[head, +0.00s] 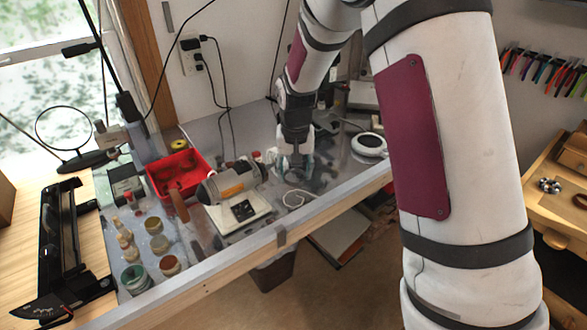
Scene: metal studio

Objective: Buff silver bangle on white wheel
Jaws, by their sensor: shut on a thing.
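My gripper (296,177) is at the far end of my arm, low over the grey bench top, in the middle of the head view. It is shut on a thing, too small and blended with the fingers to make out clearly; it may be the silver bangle. A grey motor with an orange band (232,183) lies on the bench just left of my gripper, above a white base (238,213). I cannot pick out the white wheel for certain; small red and white parts show between the motor and my gripper.
A red tray (179,174), several small jars and a black frame-like tool (63,240) are at the left. A white coiled cord (297,199) lies at the bench's front edge. A white round device (369,145) stands right of my gripper. A wooden bench (562,213) is far right.

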